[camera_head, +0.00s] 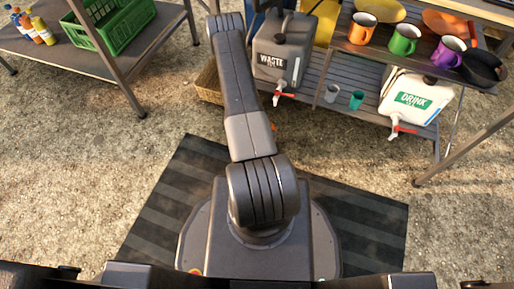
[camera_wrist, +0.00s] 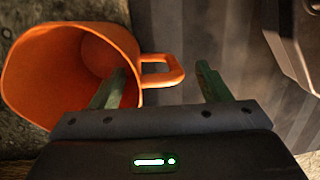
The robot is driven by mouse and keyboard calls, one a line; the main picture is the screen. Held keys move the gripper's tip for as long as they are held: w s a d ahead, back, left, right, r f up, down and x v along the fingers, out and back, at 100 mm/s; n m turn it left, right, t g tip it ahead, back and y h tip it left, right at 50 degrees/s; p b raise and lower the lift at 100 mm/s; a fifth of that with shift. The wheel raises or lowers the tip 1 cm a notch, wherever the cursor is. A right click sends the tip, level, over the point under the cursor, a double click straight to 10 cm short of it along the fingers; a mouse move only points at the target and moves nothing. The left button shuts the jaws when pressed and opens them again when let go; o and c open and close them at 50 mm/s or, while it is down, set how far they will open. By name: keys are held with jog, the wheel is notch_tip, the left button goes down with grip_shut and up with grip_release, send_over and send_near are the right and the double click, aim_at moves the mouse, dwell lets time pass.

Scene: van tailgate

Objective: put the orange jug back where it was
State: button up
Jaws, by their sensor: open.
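An orange jug (camera_wrist: 75,75) fills the left of the wrist view, its wide mouth facing the camera. Its handle sticks out to the right and lies between the fingertips of my gripper (camera_wrist: 162,72). The fingers are open, with a gap on the handle's right; the left finger overlaps the jug's side in the picture, and I cannot tell whether it touches. In the head view my arm hides the gripper and nearly all of the jug; only a small orange patch (camera_head: 273,127) shows beside the arm. I cannot tell what the jug rests on.
A slatted shelf (camera_head: 313,83) holds a grey waste container (camera_head: 283,47), a white drink container (camera_head: 415,100) and two small cups. Orange (camera_head: 361,29), green (camera_head: 404,40) and purple (camera_head: 449,52) mugs stand above. A green crate (camera_head: 112,22) sits upper left. Gravel floor is clear at left.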

notch_tip(320, 180, up, 12)
jog(key=w+a+p, duration=0.1)
jog(key=p, duration=0.2)
jog(key=shift+w+a, duration=0.15)
jog(key=shift+w, duration=0.1)
jog(key=shift+f, duration=0.15)
jog(key=f+b, duration=0.1)
jog(key=f, duration=0.3)
jog(key=s+d+f+b, duration=0.1)
jog(key=f, duration=0.3)
jog(key=f+b, duration=0.2)
jog(key=f, duration=0.2)
jog(key=shift+s+d+f, duration=0.15)
jog(key=shift+s+f, duration=0.15)
notch_tip(320, 180, up, 3)
jog(key=shift+w+f+p, duration=0.1)
jog(key=shift+p, duration=0.55)
jog(key=shift+r, duration=0.5)
jog(key=shift+f, duration=0.1)
